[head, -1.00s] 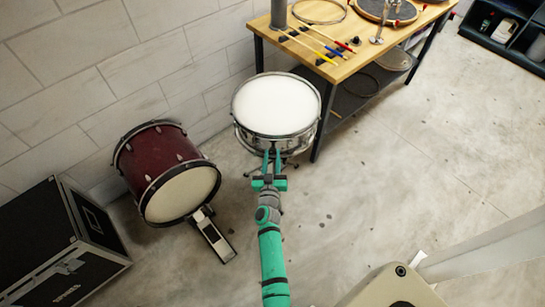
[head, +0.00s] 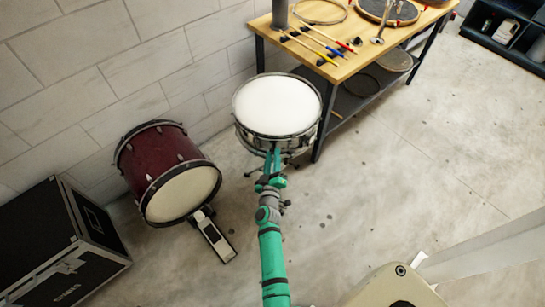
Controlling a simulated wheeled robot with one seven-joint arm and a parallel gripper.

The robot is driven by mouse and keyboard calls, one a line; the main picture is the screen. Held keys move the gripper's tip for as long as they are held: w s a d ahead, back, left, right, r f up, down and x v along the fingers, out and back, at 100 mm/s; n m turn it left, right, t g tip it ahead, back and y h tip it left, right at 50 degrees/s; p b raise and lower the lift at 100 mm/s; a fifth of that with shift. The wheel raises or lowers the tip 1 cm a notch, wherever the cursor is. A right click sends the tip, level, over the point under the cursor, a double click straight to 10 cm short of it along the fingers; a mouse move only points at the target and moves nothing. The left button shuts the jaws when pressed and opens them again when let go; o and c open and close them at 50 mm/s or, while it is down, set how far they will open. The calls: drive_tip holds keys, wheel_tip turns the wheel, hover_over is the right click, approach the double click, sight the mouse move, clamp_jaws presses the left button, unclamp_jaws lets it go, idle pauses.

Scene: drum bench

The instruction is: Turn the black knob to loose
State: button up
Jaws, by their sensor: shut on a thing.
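The snare drum (head: 277,105) stands on its stand near the wall, with a white head and a metal shell. My gripper (head: 273,151) is at the front side of the drum's shell, its green fingers close together and pointing at the shell. The black knob is not visible; the fingers cover that spot, and the thing between them is too small to make out. The gripper looks rolled, with one finger nearly over the other.
A dark red bass drum (head: 162,150) with a pedal (head: 216,240) stands to the left. A black case (head: 62,240) is at the lower left. A wooden bench (head: 350,62) with sticks is behind right.

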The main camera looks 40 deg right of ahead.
idle(0.4)
drive_tip(key=o, duration=1.1)
drive_tip(key=shift+c, duration=0.2)
drive_tip(key=v, duration=1)
drive_tip(key=shift+s+a, duration=0.2)
drive_tip(key=shift+a, duration=0.05)
drive_tip(key=shift+w+a, duration=0.1)
